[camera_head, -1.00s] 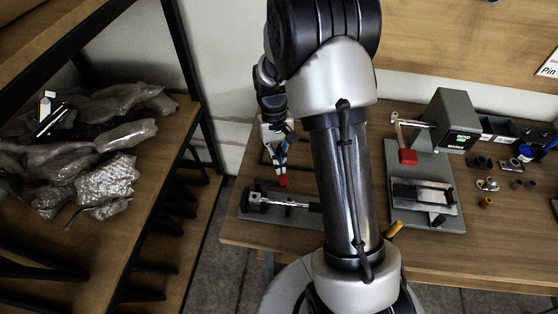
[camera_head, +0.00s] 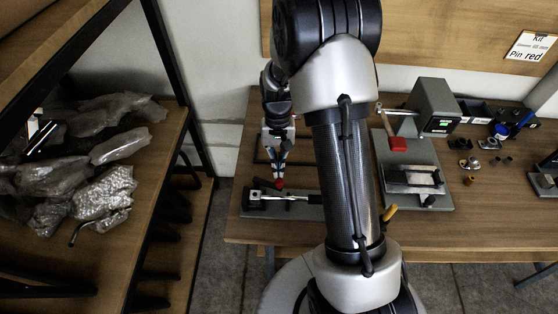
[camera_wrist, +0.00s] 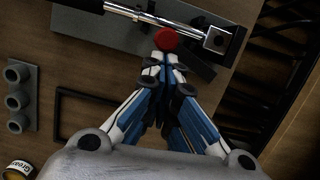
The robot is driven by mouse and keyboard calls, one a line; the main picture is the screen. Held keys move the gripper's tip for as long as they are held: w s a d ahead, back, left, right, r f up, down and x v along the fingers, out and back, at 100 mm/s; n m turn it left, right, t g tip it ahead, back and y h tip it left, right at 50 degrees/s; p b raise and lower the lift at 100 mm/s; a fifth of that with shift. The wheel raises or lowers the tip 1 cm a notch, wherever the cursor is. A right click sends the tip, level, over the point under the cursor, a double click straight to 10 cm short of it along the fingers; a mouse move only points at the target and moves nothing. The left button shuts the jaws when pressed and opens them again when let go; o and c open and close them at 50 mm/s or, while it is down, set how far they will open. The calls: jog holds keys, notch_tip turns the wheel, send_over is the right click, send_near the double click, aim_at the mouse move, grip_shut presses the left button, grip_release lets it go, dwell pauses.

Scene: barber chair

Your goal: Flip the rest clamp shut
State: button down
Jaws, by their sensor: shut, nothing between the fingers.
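A grey fixture plate (camera_head: 285,212) lies at the left front of the bench, with a bright metal rod (camera_head: 295,198) along it. In the wrist view the rod (camera_wrist: 120,10) runs into a metal block (camera_wrist: 218,40) at the right. A round red knob (camera_wrist: 166,40) stands at the fixture, right in front of my gripper (camera_wrist: 168,60); its stem is hidden. The red knob also shows in the head view (camera_head: 279,184). My gripper (camera_head: 278,178) points down, shut and empty, its tips at or touching the knob; contact is unclear. I cannot tell the clamp's exact position.
A second grey fixture (camera_head: 440,200) with a red-ended lever (camera_head: 397,145) and a grey box (camera_head: 434,105) stands right of my arm. Small parts lie farther right. A shelf with plastic-wrapped items (camera_head: 80,170) is at the left. A holed grey block (camera_wrist: 18,98) lies near a tin (camera_wrist: 16,170).

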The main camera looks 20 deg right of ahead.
aim_at(277, 181)
jog(key=s+m, duration=0.1)
jog(key=m, duration=0.1)
jog(key=s+a+m+y+p, duration=0.1)
jog(key=m, duration=0.2)
jog(key=s+a+m+t+p, duration=0.1)
jog(key=m, duration=0.1)
jog(key=shift+s+a, duration=0.1)
jog(key=shift+s, duration=0.25)
jog(key=m, duration=0.1)
jog(key=s+a+m+t, duration=0.1)
jog(key=m, duration=0.1)
jog(key=a+m+p, duration=0.1)
jog(key=m, duration=0.1)
jog(key=shift+s+a+y, duration=0.15)
jog(key=shift+a+y, duration=0.1)
jog(key=shift+y, duration=0.15)
jog(key=shift+a+m, duration=0.2)
jog(key=shift+m, duration=0.1)
jog(key=shift+a, duration=0.3)
jog(key=shift+s+a, duration=0.1)
